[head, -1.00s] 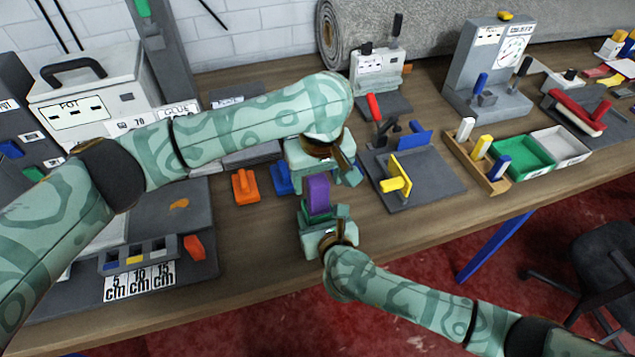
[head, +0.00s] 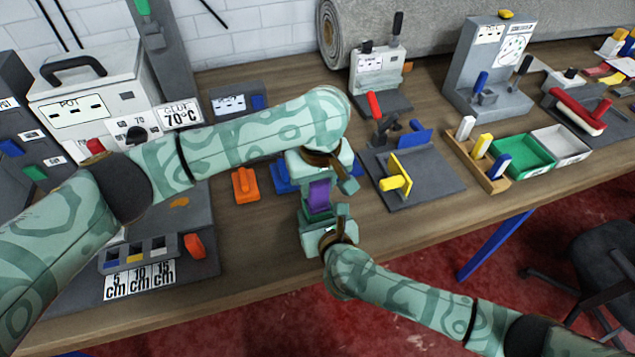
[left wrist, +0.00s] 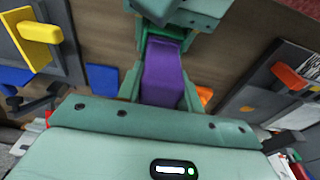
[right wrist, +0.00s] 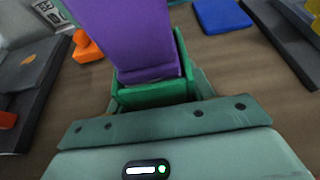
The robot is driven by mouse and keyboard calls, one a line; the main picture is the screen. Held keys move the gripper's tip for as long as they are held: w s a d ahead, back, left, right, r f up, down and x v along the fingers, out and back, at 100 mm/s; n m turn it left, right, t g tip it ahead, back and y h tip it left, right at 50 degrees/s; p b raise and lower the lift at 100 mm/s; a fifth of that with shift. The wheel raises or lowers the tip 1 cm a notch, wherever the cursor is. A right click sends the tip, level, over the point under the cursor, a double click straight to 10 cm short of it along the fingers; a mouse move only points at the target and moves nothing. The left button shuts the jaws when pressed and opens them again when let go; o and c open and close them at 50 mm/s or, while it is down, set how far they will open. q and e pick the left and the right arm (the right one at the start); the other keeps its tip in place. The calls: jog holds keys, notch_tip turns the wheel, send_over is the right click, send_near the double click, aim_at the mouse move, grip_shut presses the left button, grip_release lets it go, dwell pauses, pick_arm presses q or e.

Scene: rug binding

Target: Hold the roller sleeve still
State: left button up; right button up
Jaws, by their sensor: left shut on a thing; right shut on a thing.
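The roller sleeve, which I take to be the purple piece (head: 319,197), stands above the front middle of the table between my two grippers. My left gripper (head: 322,184) comes from the far side and is shut on its upper end. My right gripper (head: 322,213) is shut on its lower, nearer end. In the left wrist view the purple piece (left wrist: 164,76) runs between green fingers toward the opposite gripper. In the right wrist view it (right wrist: 130,38) rises from the green fingers. Both its ends are partly hidden by the jaws.
An orange piece (head: 245,186) and a blue piece (head: 284,177) lie left of the grippers. A grey plate with a yellow part (head: 395,182) is close on the right. A glue pot machine (head: 95,105) stands at left. The front table strip is clear.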

pick_arm(q)
jog(key=shift+r, duration=0.1)
jog(key=shift+r, duration=4.2)
pick_arm(e)
jog(key=o, duration=1.2)
